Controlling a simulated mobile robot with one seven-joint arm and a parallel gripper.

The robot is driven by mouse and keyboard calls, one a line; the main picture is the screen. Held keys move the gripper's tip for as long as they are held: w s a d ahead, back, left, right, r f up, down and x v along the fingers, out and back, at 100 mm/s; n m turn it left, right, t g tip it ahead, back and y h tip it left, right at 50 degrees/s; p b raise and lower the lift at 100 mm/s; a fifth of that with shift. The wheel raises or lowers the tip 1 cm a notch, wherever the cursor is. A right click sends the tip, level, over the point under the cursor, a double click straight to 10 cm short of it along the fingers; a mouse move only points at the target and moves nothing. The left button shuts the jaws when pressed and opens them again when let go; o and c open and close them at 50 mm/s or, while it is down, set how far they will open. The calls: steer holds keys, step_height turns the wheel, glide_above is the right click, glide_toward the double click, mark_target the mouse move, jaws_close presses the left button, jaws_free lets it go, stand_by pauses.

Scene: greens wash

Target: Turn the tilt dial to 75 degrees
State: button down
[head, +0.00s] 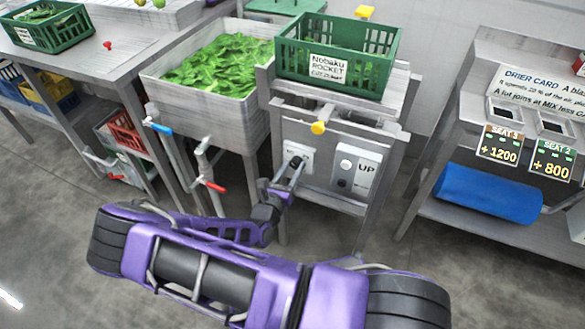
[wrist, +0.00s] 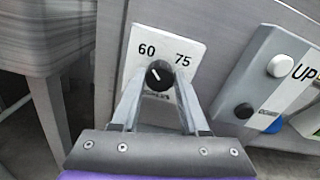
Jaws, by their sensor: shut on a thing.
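The tilt dial is a black round knob (wrist: 159,73) on a white plate (wrist: 188,44) marked 60 at upper left and 75 at upper right. Its thin white line appears to slant up and left, toward the 60. My gripper (wrist: 159,82) is shut on the knob, one finger on each side. In the head view my gripper (head: 297,162) reaches the dial plate (head: 301,151) on the front of the grey stand, and the knob is largely hidden there.
Right of the dial is a panel marked UP (head: 355,170) with buttons. A yellow knob (head: 318,128) sticks out above. A green rocket crate (head: 388,77) stands on top. Left is a sink of leaves (head: 250,118) with blue-handled (head: 158,127) and red-handled (head: 210,186) taps.

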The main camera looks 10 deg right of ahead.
steer(key=shift+m+p, duration=0.3)
steer(key=m+p, duration=0.2)
steer(key=shift+d+r+m, duration=0.1)
steer(key=shift+r+m, duration=0.05)
steer(key=shift+m, duration=0.15)
steer(key=m+p, duration=0.3)
steer(key=m, duration=0.2)
steer(key=shift+m, duration=0.3)
steer(key=m+p, duration=0.2)
steer(key=m, duration=0.3)
steer(key=shift+s+p, duration=0.1)
steer(key=shift+p, duration=0.2)
steer(key=shift+f+m+p, duration=0.15)
steer(key=shift+m+p, duration=0.2)
steer(key=shift+m, duration=0.65)
steer(key=shift+f+m+p, duration=0.1)
steer(key=shift+m+p, duration=0.2)
steer(key=shift+m, duration=0.7)
steer(key=shift+c, duration=2.1)
jaws_free()
